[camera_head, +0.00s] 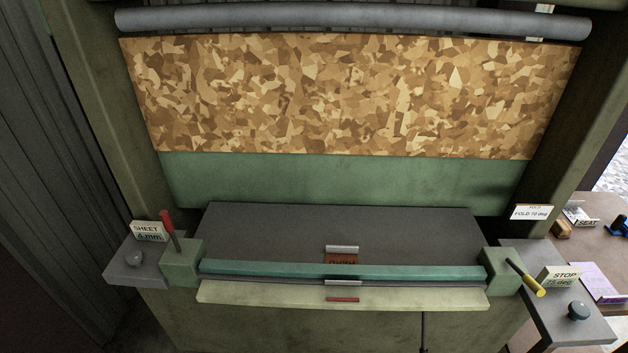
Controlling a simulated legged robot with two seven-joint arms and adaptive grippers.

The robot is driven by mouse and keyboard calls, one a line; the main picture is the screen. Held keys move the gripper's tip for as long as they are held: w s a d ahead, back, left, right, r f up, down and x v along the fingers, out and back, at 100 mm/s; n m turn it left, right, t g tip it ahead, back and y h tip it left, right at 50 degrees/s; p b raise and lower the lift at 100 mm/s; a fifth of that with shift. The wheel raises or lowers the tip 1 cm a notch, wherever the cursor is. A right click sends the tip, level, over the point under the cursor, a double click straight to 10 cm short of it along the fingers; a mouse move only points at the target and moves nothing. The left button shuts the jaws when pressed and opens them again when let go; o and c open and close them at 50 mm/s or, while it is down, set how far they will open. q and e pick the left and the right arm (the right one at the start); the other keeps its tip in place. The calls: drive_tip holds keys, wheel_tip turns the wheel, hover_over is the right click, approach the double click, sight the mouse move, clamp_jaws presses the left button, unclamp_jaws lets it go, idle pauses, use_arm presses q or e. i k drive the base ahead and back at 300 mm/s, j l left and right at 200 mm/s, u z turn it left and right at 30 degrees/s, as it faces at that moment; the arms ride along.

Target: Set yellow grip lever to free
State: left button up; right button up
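The yellow grip lever (527,279) sits on the green block (503,270) at the right end of the folding machine. Its dark shaft leans out from the block, down and to the right, and ends in a yellow grip. I see no readable marking for its free position. A red-gripped lever (168,226) stands nearly upright on the matching block at the left end. Neither of my grippers shows in the head view.
A teal bar (340,270) spans between the end blocks, above a pale front beam (240,294). Side shelves hold a "SHEET" sign (148,231) at left and a "STOP" sign (562,278) with a dark knob (578,310) at right. A cluttered table (602,235) stands far right.

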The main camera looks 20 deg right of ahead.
sight(534, 287)
drive_tip(key=z, duration=2.25)
